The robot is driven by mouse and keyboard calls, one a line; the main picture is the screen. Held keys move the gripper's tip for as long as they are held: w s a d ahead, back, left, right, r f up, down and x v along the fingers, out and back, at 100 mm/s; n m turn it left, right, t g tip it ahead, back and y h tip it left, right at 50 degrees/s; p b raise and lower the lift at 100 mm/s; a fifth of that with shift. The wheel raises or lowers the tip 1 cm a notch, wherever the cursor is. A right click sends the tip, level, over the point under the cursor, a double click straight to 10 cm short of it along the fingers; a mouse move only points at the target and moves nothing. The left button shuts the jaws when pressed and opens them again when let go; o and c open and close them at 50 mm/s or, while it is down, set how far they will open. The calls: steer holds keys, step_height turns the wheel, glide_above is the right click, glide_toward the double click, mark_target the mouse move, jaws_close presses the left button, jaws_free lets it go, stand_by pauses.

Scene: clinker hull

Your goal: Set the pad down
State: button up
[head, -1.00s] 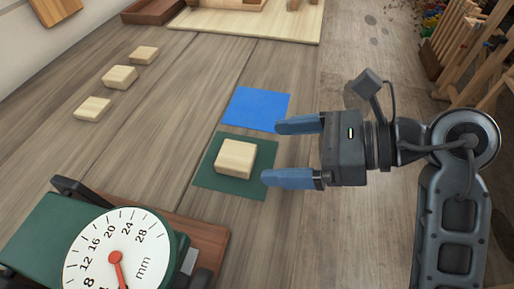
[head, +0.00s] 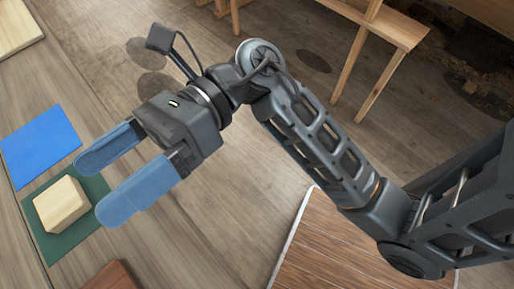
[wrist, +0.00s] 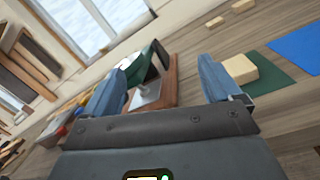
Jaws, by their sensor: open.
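The pad appears to be the pale wooden block (head: 61,205), which rests on a dark green square (head: 68,241) on the bench. It also shows in the wrist view (wrist: 240,68), to the right of the right-hand finger. My gripper (head: 97,190) is open, its blue fingers apart with nothing between them. In the head view its fingertips are just right of the block and overlap the green square's edge. The wrist view (wrist: 164,78) shows the block outside the jaws. I cannot tell the exact height of the fingers.
A blue square (head: 40,145) lies beside the green one. Wooden stools or racks (head: 370,45) stand on the floor.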

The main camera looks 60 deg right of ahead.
steer(key=s+d+r+m+t+h, duration=0.1)
steer(key=s+d+m+t+h, duration=0.3)
steer(key=m+t, duration=0.7)
steer(key=s+d+r+m+t+h, duration=0.1)
steer(key=s+d+m+t+h, duration=0.4)
steer(key=m, duration=1.3)
steer(key=s+d+f+m+g+h, duration=0.3)
steer(key=s+f+m+h, duration=0.1)
steer(key=m, duration=0.4)
steer(key=s+d+f+m+g+h, duration=0.3)
steer(key=s+f+m+h, duration=0.2)
steer(key=f+m, duration=0.4)
steer(key=shift+s+g, duration=0.4)
steer(key=shift+s, duration=0.25)
steer(key=shift+f, duration=0.1)
steer(key=shift+c, duration=0.2)
